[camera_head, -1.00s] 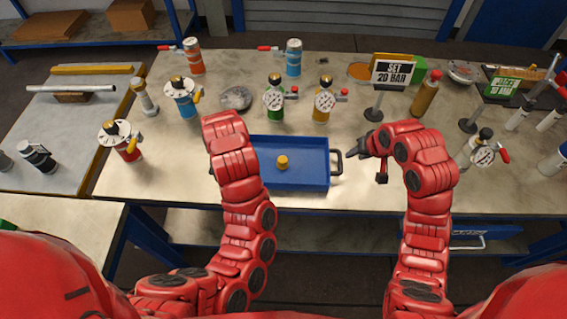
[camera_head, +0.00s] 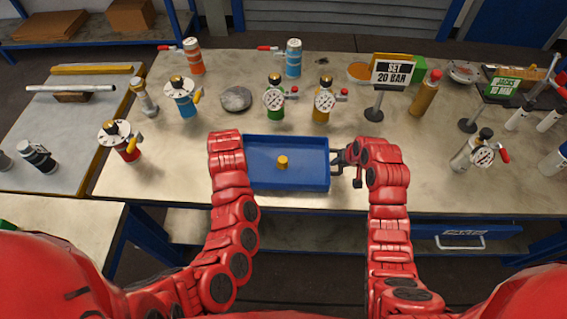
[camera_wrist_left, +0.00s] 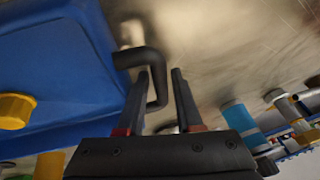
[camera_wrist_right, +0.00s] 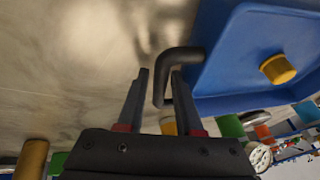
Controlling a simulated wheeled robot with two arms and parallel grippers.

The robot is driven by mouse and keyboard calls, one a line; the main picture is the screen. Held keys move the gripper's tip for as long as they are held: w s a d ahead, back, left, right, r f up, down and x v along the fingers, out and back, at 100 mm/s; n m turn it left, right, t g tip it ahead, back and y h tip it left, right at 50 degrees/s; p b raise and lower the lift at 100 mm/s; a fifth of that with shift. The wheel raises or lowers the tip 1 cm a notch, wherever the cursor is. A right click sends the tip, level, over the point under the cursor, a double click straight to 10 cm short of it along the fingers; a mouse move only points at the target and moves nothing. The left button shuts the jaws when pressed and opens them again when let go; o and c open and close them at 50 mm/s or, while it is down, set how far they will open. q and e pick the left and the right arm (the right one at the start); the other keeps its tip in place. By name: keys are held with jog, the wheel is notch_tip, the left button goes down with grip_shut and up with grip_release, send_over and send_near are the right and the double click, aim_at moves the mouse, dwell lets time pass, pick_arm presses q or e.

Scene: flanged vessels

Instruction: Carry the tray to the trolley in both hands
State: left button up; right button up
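The blue tray (camera_head: 290,180) lies on the workbench with a small yellow cylinder (camera_head: 283,162) inside. My right gripper (camera_head: 342,160) is at the tray's right end. In the right wrist view its open fingers (camera_wrist_right: 155,88) stand either side of the black right handle (camera_wrist_right: 180,58). My left gripper is hidden behind its own arm in the head view. In the left wrist view its open fingers (camera_wrist_left: 164,90) stand either side of the black left handle (camera_wrist_left: 140,58). Neither gripper is visibly closed on a handle. The trolley cannot be made out for certain.
Gauged vessels, green (camera_head: 275,100) and yellow (camera_head: 324,102), stand behind the tray. A red vessel (camera_head: 122,140) stands left and a silver one (camera_head: 474,152) right. A "SET 20 BAR" sign (camera_head: 393,72) stands behind. A lower side table (camera_head: 60,222) is at front left.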

pick_arm(q)
jog(key=shift+f, duration=0.1)
pick_arm(e)
jog(key=shift+f, duration=0.1)
pick_arm(q)
grip_shut()
pick_arm(e)
grip_shut()
dwell(1.2)
